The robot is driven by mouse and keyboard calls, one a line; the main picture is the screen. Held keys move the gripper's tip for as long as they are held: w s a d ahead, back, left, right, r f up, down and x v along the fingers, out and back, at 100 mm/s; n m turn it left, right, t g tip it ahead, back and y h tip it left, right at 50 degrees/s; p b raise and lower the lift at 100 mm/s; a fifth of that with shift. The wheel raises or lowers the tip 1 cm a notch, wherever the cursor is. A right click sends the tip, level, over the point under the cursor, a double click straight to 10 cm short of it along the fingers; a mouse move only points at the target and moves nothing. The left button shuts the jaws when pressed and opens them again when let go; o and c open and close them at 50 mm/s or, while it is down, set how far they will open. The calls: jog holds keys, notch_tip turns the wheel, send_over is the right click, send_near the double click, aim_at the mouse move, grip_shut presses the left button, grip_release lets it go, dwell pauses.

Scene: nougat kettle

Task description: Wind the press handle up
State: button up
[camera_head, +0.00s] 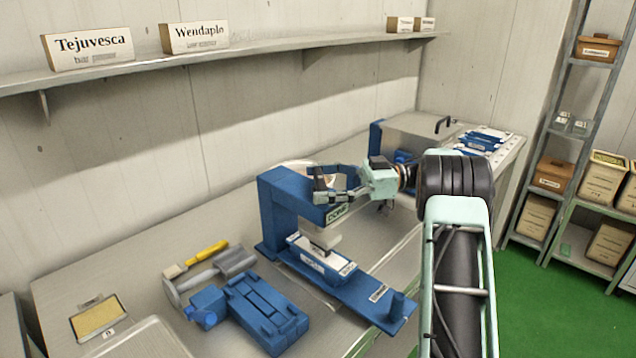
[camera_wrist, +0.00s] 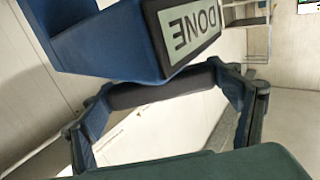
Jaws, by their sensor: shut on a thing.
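The blue press (camera_head: 273,215) stands on the metal bench with a DONE label (camera_head: 337,213) on its head. The label also shows large in the wrist view (camera_wrist: 194,32). My gripper (camera_head: 338,190) is at the top of the press head, shut on the dark press handle (camera_wrist: 160,88). In the wrist view the handle's bar runs across between my two fingers, just below the label. In the head view my fingers partly hide the handle. Under the head, a pale press plate (camera_head: 320,237) hangs above a blue labelled mould (camera_head: 322,258).
A blue tool block (camera_head: 262,312), a grey roller (camera_head: 235,264) and a yellow-handled brush (camera_head: 208,252) lie left of the press. A grey box (camera_head: 405,130) and blue-labelled packs (camera_head: 478,140) are at the back right. A shelf (camera_head: 120,70) runs along the wall above.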

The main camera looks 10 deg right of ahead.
jog(key=o, duration=1.2)
jog(key=shift+a+r, duration=0.1)
jog(key=shift+r, duration=0.05)
jog(key=shift+c, duration=0.2)
jog(key=shift+d, duration=0.6)
jog(key=d, duration=1.1)
jog(key=shift+s, duration=0.35)
jog(key=shift+a, duration=0.1)
